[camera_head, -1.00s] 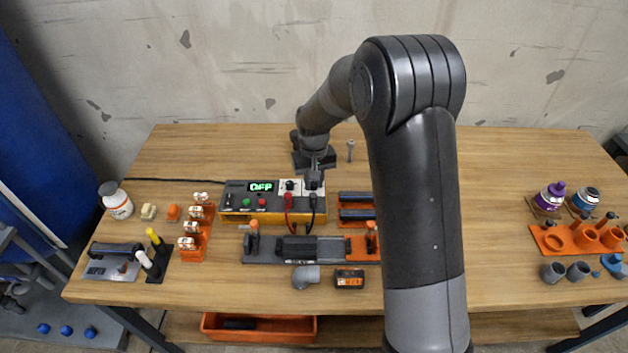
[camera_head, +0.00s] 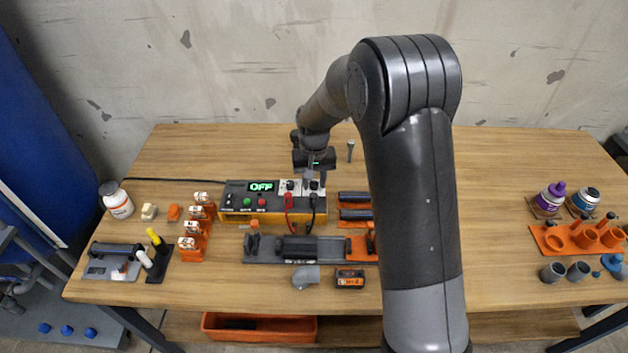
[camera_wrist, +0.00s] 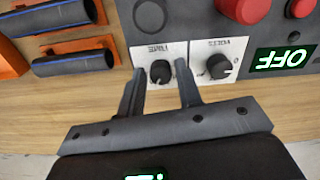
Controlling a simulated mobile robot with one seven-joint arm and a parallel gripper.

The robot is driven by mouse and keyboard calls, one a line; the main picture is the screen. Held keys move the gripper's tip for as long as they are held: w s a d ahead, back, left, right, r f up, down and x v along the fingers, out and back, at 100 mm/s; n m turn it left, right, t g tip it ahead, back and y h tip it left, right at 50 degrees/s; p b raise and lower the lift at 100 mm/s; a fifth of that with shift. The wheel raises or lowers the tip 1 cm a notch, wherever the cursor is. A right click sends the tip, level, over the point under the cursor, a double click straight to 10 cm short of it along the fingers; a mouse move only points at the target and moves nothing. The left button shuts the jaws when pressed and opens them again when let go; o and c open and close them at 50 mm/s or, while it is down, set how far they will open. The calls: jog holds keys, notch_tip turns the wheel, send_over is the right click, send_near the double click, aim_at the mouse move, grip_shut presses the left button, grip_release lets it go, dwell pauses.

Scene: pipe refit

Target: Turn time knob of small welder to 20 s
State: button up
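The small welder (camera_head: 272,215) is a dark and yellow box on the table, its display (camera_head: 261,186) reading OFF. In the wrist view the display also reads OFF, upside down (camera_wrist: 283,58). The black time knob (camera_wrist: 161,71) sits on a white plate labelled TIME. The similar VOLTS knob (camera_wrist: 219,66) is beside it. My gripper (camera_wrist: 160,68) is open, with one fingertip on each side of the time knob. A gap shows between knob and fingers. The scale marks around the time knob are too small to read. In the head view my gripper (camera_head: 314,182) is over the welder's right end.
Red and black cable plugs (camera_head: 289,201) stand at the welder's front. Dark pipes in orange holders (camera_head: 355,206) lie just right of it. A grey clamp fixture (camera_head: 268,250) lies in front, and orange holders with white fittings (camera_head: 196,227) stand left. The table behind the welder is mostly clear.

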aim_at(314, 184)
jog(key=shift+o, duration=1.1)
jog(key=shift+r, duration=0.1)
notch_tip(314, 184, up, 10)
jog(key=shift+r, duration=0.25)
